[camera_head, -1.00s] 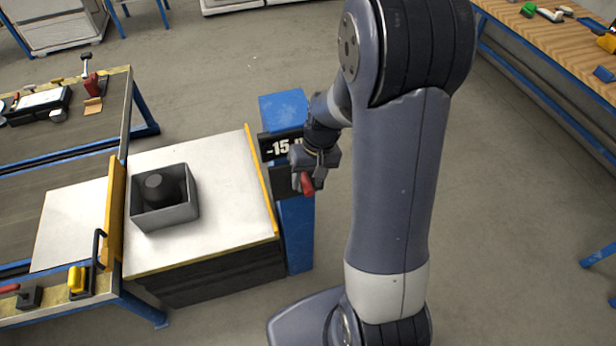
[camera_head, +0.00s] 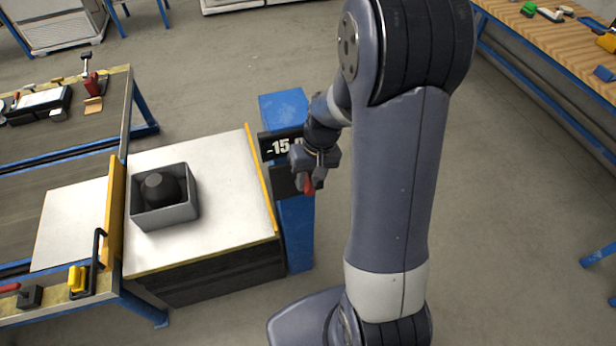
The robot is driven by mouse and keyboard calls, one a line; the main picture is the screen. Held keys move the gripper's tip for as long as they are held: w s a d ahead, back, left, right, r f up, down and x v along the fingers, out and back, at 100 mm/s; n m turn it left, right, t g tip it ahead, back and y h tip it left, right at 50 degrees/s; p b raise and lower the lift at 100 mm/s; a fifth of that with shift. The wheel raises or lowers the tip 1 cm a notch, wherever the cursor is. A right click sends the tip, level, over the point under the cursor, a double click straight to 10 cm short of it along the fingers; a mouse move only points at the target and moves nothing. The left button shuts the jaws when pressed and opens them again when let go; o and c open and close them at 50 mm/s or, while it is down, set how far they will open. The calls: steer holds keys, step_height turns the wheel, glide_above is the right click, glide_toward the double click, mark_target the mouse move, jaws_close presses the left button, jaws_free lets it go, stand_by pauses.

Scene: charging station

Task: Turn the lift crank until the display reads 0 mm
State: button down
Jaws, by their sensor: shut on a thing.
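The display (camera_head: 281,146) is a dark panel on the blue lift post (camera_head: 296,232). It shows white characters starting with "-15"; my gripper hides the rest. My gripper (camera_head: 311,182) is in front of the post, just right of and below the display. It is shut on the red crank handle (camera_head: 308,187), of which only a small part shows below the fingers. The crank's arm and hub are hidden behind the gripper. The white lift table (camera_head: 225,220) stands left of the post.
A grey open box (camera_head: 165,218) with a dark rounded object (camera_head: 160,187) inside stands on the lift table. A yellow stop bar (camera_head: 115,215) stands between it and the conveyor (camera_head: 45,160) on the left. A wooden workbench (camera_head: 530,40) is at top right. Open floor lies around the post.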

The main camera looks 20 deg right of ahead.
steer(key=shift+a, duration=0.1)
steer(key=a+f+h+b, duration=1)
steer(key=f+h+b, duration=0.2)
steer(key=b, duration=0.4)
steer(key=shift+a+h, duration=0.4)
steer(key=shift+h, duration=0.5)
steer(key=shift+f, duration=0.1)
stand_by(0.4)
steer(key=c, duration=1.2)
jaws_free()
steer(key=shift+c, duration=0.2)
